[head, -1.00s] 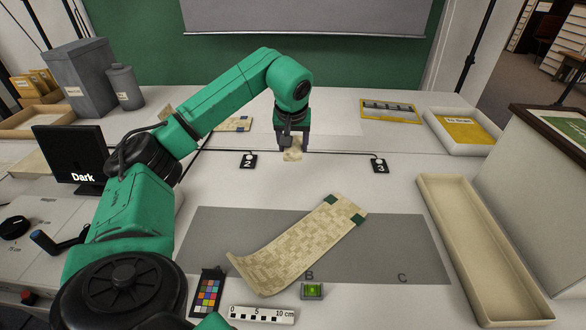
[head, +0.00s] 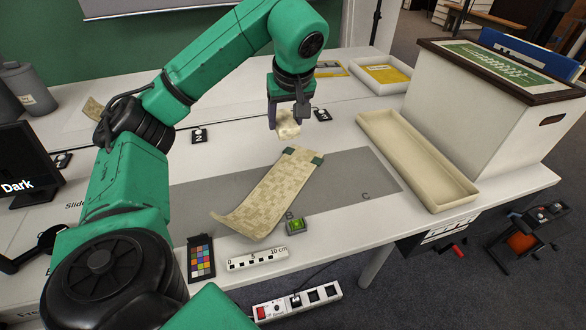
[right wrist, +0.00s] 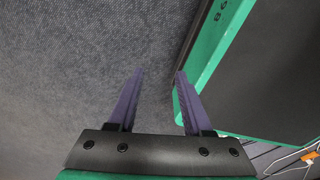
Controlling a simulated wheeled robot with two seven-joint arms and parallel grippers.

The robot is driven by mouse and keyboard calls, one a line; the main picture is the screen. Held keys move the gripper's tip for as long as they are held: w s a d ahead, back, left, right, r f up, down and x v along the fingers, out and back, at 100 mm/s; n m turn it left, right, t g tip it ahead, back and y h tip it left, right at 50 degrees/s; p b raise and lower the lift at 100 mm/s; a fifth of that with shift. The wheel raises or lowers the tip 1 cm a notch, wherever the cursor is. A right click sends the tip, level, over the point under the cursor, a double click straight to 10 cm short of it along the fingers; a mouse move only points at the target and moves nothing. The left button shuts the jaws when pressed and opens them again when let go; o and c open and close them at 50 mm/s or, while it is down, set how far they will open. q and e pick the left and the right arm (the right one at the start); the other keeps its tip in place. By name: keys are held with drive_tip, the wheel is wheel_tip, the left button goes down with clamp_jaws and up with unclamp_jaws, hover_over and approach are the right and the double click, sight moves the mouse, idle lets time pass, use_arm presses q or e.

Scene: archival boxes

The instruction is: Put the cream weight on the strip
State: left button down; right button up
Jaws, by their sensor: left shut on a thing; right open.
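My left gripper (head: 289,118) is shut on the cream weight (head: 287,127), a small pale bag-like thing. It holds the weight just beyond the far end of the strip (head: 262,197); I cannot tell how high above the table. The strip is long, cream and patterned, and lies slantwise on the grey mat (head: 345,177). Its far end has two green corner patches (head: 317,158), and its near left end curls up. My right gripper (right wrist: 155,100) shows in the right wrist view, open and empty over grey carpet.
A small green-lit block (head: 296,226), a scale bar (head: 257,259) and a colour card (head: 201,258) lie near the strip's near end. A long cream tray (head: 418,160) and a large box (head: 490,110) stand at right. The mat right of the strip is clear.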

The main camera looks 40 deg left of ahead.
use_arm(q)
wheel_tip(320, 180, down, 14)
drive_tip(key=b, duration=0.3)
drive_tip(key=shift+r, duration=0.2)
wheel_tip(320, 180, down, 2)
drive_tip(key=shift+w+f, duration=0.1)
drive_tip(key=shift+f, duration=0.1)
use_arm(e)
drive_tip(key=w+f, duration=0.2)
drive_tip(key=f, duration=0.1)
drive_tip(key=w+f, duration=0.1)
drive_tip(key=shift+a+f, duration=0.1)
drive_tip(key=shift+f, duration=0.15)
use_arm(q)
drive_tip(key=shift+f, duration=0.15)
drive_tip(key=shift+c, duration=0.6)
unclamp_jaws()
use_arm(e)
drive_tip(key=shift+w+a, duration=0.1)
drive_tip(key=shift+w, duration=0.15)
